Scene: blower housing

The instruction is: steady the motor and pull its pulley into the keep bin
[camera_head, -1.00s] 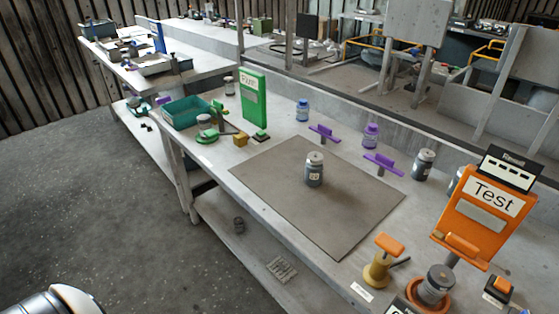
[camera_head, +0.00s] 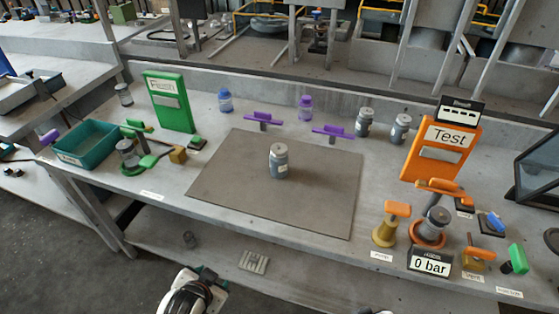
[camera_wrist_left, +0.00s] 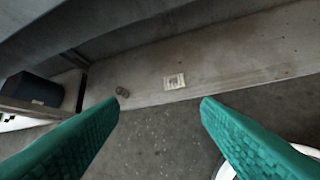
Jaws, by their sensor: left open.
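A grey cylinder with a dark lid and a pale label (camera_head: 279,160) stands upright on the grey-brown mat (camera_head: 325,195). It may be the motor, but no pulley can be made out on it. A teal open bin (camera_head: 88,145) is at the bench's left end; no label on it can be read. My left gripper (camera_wrist_left: 160,100) is open and empty, its teal fingers wide apart over the floor and lower shelf. In the head view it shows at the bottom, in front of the bench and well short of the cylinder. My right gripper is not visible.
A green sign (camera_head: 168,100) and small green fixtures stand near the bin. Purple-handled fixtures (camera_head: 333,132) are behind the mat. An orange Test panel (camera_head: 441,150), yellow and orange parts and a 0 bar display (camera_head: 430,263) crowd the right. The mat around the cylinder is clear.

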